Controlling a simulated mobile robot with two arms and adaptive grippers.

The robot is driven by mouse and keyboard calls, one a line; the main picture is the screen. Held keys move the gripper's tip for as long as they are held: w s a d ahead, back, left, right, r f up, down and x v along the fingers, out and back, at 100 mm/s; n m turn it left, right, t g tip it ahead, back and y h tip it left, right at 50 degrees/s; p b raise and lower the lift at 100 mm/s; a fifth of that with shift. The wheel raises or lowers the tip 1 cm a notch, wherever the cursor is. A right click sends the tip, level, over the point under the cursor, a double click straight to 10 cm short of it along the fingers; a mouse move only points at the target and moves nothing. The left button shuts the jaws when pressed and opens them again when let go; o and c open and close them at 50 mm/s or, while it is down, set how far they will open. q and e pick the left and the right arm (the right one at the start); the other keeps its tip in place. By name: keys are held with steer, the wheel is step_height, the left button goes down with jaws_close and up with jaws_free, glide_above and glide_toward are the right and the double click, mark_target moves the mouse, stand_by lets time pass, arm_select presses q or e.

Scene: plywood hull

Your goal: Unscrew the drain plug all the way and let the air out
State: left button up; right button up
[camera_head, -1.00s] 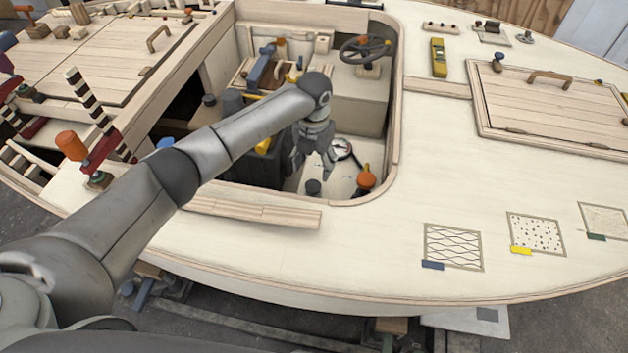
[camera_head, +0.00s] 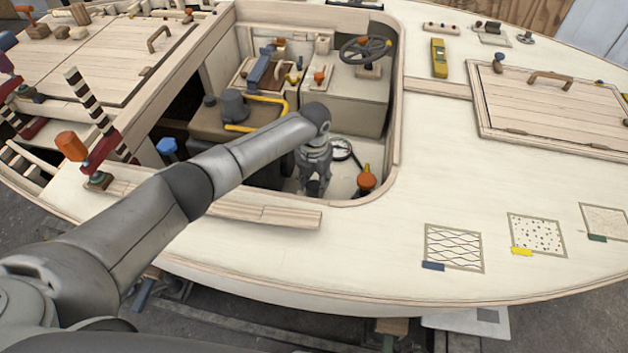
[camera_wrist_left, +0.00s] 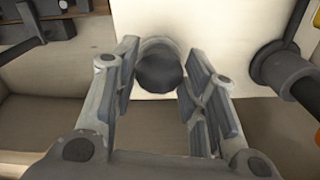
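The drain plug appears to be the dark round knob (camera_head: 313,188) low on the pale cockpit floor. It shows in the left wrist view (camera_wrist_left: 160,70) as a dark cylinder on a pale base. My left gripper (camera_head: 314,180) reaches down over it from above. In the left wrist view the fingers (camera_wrist_left: 162,85) are apart, with the knob between their tips. The left finger is very near the knob; I cannot tell whether it touches. The plug's thread is hidden. My right gripper is not in view.
An orange-topped knob (camera_head: 366,180) and a round dial (camera_head: 342,150) are close right of the gripper. A brown box (camera_head: 205,122) with a yellow rail (camera_head: 270,101) stands left. The cockpit rim (camera_head: 397,130) surrounds the well. A dark post (camera_wrist_left: 272,66) stands right in the wrist view.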

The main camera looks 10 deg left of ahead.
arm_select(q)
steer(key=c, duration=0.4)
